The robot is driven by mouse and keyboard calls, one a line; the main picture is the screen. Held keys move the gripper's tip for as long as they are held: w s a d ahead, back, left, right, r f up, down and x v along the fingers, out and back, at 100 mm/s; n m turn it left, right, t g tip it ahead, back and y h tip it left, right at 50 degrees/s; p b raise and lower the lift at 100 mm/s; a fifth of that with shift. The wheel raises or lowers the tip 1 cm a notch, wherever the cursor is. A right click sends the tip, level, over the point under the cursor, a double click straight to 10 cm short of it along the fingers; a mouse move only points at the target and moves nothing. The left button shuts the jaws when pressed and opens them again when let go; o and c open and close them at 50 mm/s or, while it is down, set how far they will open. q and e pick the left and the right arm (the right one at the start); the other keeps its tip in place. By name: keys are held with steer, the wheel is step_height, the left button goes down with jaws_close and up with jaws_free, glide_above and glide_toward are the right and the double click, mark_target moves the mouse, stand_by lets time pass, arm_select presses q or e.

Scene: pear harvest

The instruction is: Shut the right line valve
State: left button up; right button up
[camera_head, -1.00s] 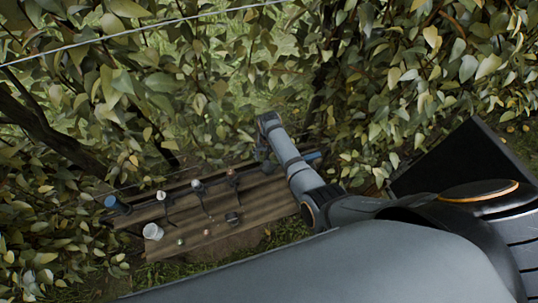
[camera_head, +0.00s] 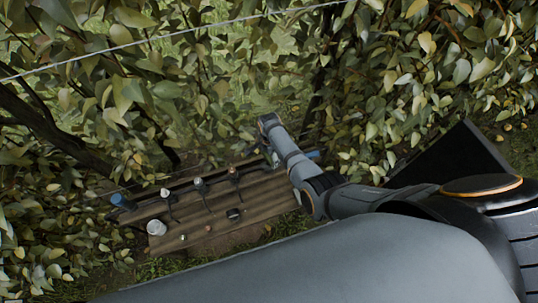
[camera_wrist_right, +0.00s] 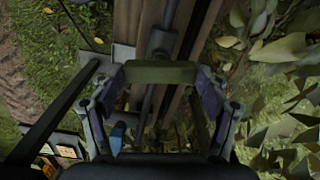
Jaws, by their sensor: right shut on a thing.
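My right gripper (camera_head: 270,157) reaches down to the right part of the valve line on the wooden bench, beside the blue pipe end (camera_head: 312,155). In the right wrist view, its two fingers (camera_wrist_right: 161,76) stand apart with an olive-green bar (camera_wrist_right: 160,71) spanning between their tips. The bar looks like the right valve's handle, and the gripper is shut on it. A grey fitting (camera_wrist_right: 161,43) on the line shows just beyond it. Leaves and my own wrist hide most of the valve in the head view. My left gripper is out of view.
Other line fittings with white, grey and reddish tops (camera_head: 233,172) stand left of my gripper, and another blue pipe end (camera_head: 122,201) is at far left. Dense foliage crowds the back and right. A wire crosses above.

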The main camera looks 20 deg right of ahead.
steer(key=shift+m, duration=1.1)
steer(key=o, duration=1.1)
steer(key=shift+o, duration=0.2)
steer(key=shift+r, duration=0.1)
step_height(320, 180, up, 12)
steer(key=shift+d, duration=0.1)
